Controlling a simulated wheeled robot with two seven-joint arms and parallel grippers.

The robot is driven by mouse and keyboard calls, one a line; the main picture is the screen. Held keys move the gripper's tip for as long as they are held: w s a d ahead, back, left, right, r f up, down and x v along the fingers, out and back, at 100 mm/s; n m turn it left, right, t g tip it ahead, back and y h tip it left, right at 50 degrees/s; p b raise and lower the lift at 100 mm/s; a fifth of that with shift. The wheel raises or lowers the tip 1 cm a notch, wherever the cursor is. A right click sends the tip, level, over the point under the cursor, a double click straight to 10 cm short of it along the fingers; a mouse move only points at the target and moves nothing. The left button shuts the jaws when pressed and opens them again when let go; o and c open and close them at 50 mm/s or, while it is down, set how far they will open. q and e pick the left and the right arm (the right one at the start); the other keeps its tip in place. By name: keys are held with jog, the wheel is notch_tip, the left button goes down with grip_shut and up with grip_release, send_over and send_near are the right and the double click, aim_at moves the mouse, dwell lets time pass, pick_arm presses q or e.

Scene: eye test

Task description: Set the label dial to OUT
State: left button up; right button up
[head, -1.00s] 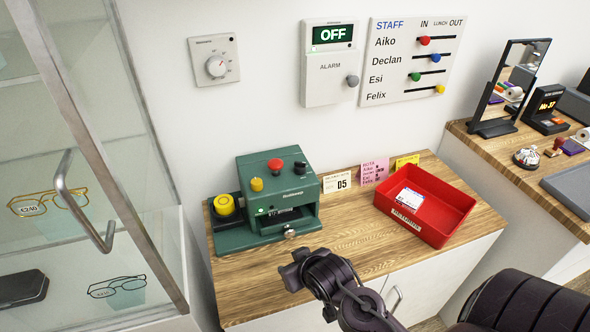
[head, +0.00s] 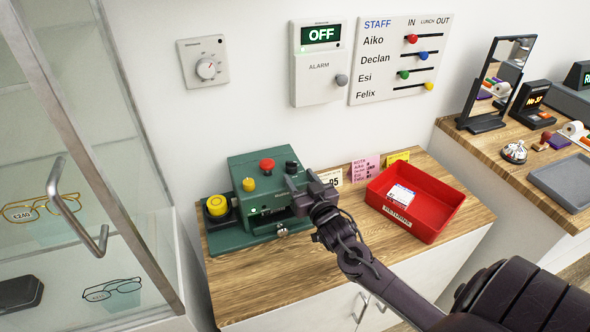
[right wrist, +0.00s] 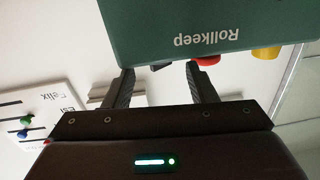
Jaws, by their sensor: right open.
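The green machine (head: 262,200), marked Rollkeep, stands on the wooden counter. Its top carries a black knob (head: 291,166), a red button (head: 267,166) and a yellow knob (head: 249,184). Which of these is the label dial I cannot tell; no OUT mark is readable on the machine. My right gripper (head: 301,183) is open in front of the machine's right front corner, near the black knob. In the right wrist view, the black knob (right wrist: 161,67) shows between the open fingertips (right wrist: 160,73); no contact is visible. My left gripper is not in view.
A red tray (head: 427,230) holding a small white box stands right of the machine. A larger yellow knob (head: 217,205) is at its left. A wall dial (head: 205,69), alarm box (head: 320,80) and staff board (head: 400,85) hang above. A glass cabinet (head: 95,120) stands left.

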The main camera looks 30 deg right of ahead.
aim_at(294, 169)
jog(key=shift+w+d, duration=0.15)
jog(key=shift+w, duration=0.8)
jog(key=shift+w+d, duration=0.15)
jog(key=shift+w, duration=0.75)
jog(key=c, duration=1)
jog(key=shift+o, duration=0.2)
